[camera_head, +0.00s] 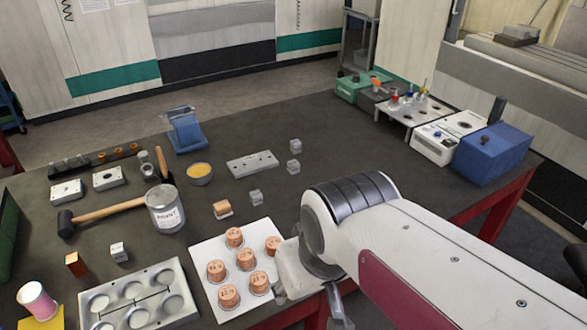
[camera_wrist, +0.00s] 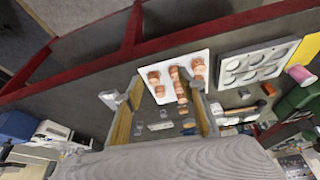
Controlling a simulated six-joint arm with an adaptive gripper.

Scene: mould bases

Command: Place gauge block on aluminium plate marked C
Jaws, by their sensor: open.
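Several small grey metal cubes lie on the dark bench: one (camera_head: 294,146) and another (camera_head: 293,166) right of the centre plate, and a third (camera_head: 256,197) nearer. A pale cube (camera_head: 119,251) stands at left. I cannot tell which is the gauge block. Three flat aluminium plates show: one with holes (camera_head: 252,163) at the centre, and two at left, one (camera_head: 67,190) beside the other (camera_head: 109,178). Their marks are too small to read. My gripper (camera_wrist: 163,102) is open and empty above the bench; in the head view my arm partly hides it by the white board.
Copper pieces stand on a white board (camera_head: 207,252) beside my gripper. A grey mould tray (camera_head: 140,298), paint tin (camera_head: 165,212), mallet (camera_head: 108,212) and yellow-filled bowl (camera_head: 199,171) crowd the left. A blue box (camera_head: 490,155) stands far right. The bench's middle right is clear.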

